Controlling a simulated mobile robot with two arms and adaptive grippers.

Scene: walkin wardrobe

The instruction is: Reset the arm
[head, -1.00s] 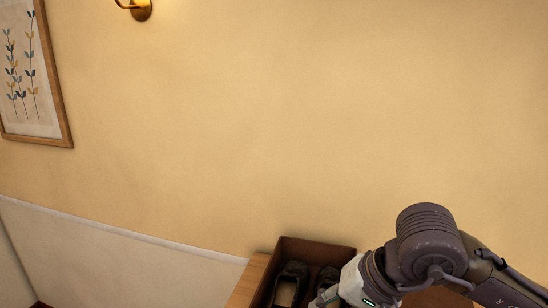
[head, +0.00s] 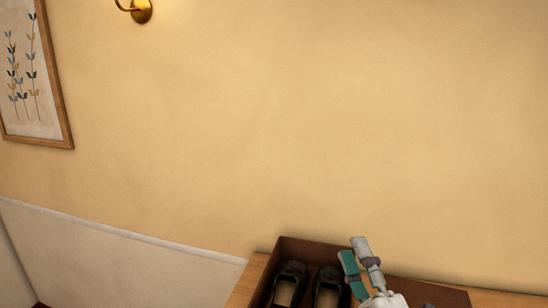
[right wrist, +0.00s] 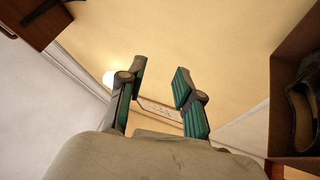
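My right gripper (head: 353,251) is at the bottom of the head view, in front of the right part of a brown box. Its fingers point up, with teal pads. In the right wrist view the same gripper (right wrist: 160,76) has its two fingers apart, with nothing between them. My left gripper is not in view.
The open brown box (head: 312,250) holds a pair of dark shoes (head: 289,284) and stands on a wooden surface (head: 246,284). A flat brown piece (head: 432,291) lies right of the gripper. A wall lamp (head: 141,11) and a framed picture (head: 62,100) hang on the wall.

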